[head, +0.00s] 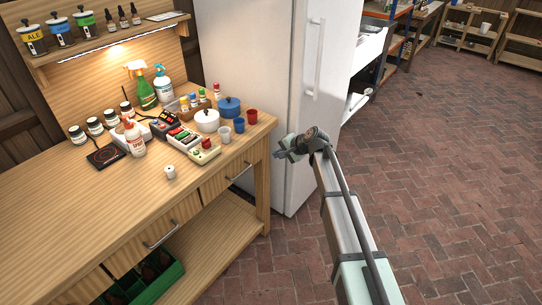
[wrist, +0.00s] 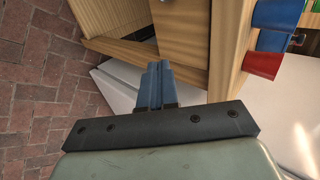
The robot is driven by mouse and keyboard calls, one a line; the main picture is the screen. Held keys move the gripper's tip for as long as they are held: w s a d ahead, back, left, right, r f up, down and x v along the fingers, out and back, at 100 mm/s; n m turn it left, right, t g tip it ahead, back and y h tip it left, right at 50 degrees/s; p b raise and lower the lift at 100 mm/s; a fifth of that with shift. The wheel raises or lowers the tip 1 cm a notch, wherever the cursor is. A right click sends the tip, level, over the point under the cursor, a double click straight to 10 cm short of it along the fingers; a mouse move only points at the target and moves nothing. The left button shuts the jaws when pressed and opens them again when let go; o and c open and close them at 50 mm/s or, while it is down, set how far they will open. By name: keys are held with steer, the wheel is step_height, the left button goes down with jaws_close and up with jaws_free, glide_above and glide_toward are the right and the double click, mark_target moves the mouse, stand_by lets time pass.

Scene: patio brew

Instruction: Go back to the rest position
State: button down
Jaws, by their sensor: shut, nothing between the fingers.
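My gripper (head: 281,154) is in front of the fridge, just off the right end of the wooden workbench (head: 120,212) in the head view. In the wrist view my gripper (wrist: 155,68) shows its two blue-grey fingers together, shut and empty. They point toward the end of the workbench (wrist: 198,75). My arm reaches up from the lower right of the head view.
The white fridge (head: 252,85) stands close behind my gripper. The front left of the benchtop is clear. The brick floor (head: 450,180) is open to the right.

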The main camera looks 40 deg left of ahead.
steer(key=shift+v, duration=1.1)
steer(key=s+d+f+n+h, duration=0.25)
steer(key=s+d+f, duration=0.25)
steer(key=d+f, duration=0.65)
steer(key=s+d+f+n+g+h, duration=0.1)
steer(key=s+d+f+h, duration=0.45)
steer(key=d, duration=0.95)
steer(key=s+d+f+n+h, duration=0.15)
steer(key=s+d+f, duration=0.45)
steer(key=d+f, duration=0.7)
steer(key=s+d+f+m+g, duration=0.1)
steer(key=s+d+f+g, duration=0.1)
steer(key=s+d, duration=0.6)
steer(key=s+d+f+m+g, duration=0.2)
steer(key=s+d+f, duration=0.3)
steer(key=s+d, duration=0.2)
steer(key=s+d+f+m+g, duration=0.1)
steer(key=s+d+f+m, duration=0.1)
steer(key=s+d, duration=0.6)
steer(key=d+f, duration=0.1)
steer(key=d, duration=0.1)
steer(key=shift+s+d+f+g, duration=0.3)
steer(key=shift+d+g, duration=0.05)
steer(key=shift+g, duration=0.05)
